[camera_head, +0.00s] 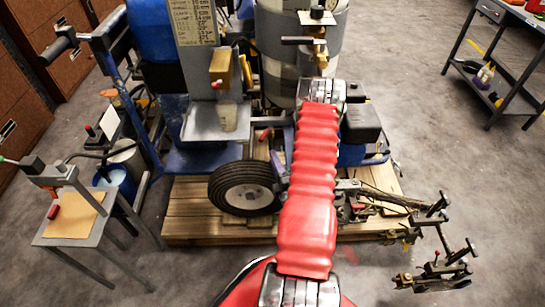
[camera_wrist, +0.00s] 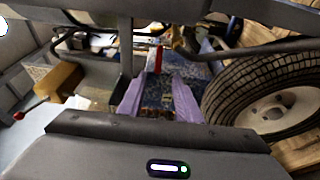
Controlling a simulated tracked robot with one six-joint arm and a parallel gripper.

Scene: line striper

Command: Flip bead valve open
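No part is labelled as the bead valve, so I cannot tell for sure which it is. A yellow block with a small red end (camera_head: 222,70) is on the front of the blue striper. A brass valve body with a grey bar handle (camera_head: 314,48) is by the pale tank. In the wrist view, a yellow block (camera_wrist: 55,84) with a red-tipped lever (camera_wrist: 32,108) is at left. A red upright handle (camera_wrist: 158,60) stands ahead of my gripper (camera_wrist: 160,86). Its purple fingers are apart with nothing visibly held.
The striper's wheel (camera_head: 245,188) rests on a wooden pallet (camera_head: 190,212); the wheel (camera_wrist: 262,105) is close at right in the wrist view. A small table (camera_head: 70,215) stands left, a shelf rack (camera_head: 505,70) upper right. Bare floor (camera_head: 430,130) lies at right.

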